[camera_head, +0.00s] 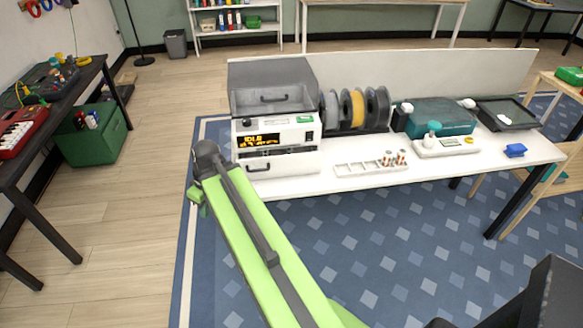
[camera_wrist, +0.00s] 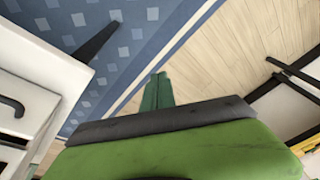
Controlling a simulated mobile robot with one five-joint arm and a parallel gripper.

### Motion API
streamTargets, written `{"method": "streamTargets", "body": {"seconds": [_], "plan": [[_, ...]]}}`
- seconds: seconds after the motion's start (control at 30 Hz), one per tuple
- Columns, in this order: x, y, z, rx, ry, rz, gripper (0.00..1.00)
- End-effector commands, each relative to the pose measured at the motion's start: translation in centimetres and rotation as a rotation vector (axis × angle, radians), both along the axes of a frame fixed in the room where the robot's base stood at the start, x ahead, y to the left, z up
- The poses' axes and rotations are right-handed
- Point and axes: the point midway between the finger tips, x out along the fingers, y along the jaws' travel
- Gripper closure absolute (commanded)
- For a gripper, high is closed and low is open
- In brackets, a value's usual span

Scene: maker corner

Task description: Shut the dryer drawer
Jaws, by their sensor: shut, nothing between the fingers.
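The dryer (camera_head: 303,134) is a white box with an orange lit display and a grey upper part, at the left end of the white table. Its drawer (camera_head: 290,165) is low on the front, with a dark handle; how far it stands out is hard to tell. A white front with a dark handle (camera_wrist: 12,106) is at the left edge of the wrist view, partly cut off. My gripper (camera_head: 197,194) is to the left of the dryer, apart from it, over the floor by the rug's edge. Its green fingers (camera_wrist: 157,92) are together and empty.
Filament spools (camera_head: 358,108) stand right of the dryer. A white tray (camera_head: 350,170) with small parts lies on the table (camera_head: 440,175). A dark bench (camera_head: 60,100) and green crate (camera_head: 92,140) are at the left. The floor between crate and dryer is clear.

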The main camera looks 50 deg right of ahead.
Motion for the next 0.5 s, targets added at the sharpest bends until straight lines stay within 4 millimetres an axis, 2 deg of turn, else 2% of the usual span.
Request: {"method": "streamTargets", "body": {"seconds": [0.03,0.1,0.2,0.3,0.4,0.5], "plan": [[-0.8,-4.7,0.3,0.007,-0.06,0.033,1.0],[-2.1,-10.3,0.8,-0.004,-0.156,0.112,1.0],[-5.0,-18.1,1.8,-0.064,-0.292,0.213,1.0],[-8.4,-24.5,2.7,-0.157,-0.4,0.295,1.0],[-11.5,-29.0,3.5,-0.247,-0.467,0.355,1.0],[-13.6,-31.5,4.0,-0.308,-0.499,0.393,1.0]]}}
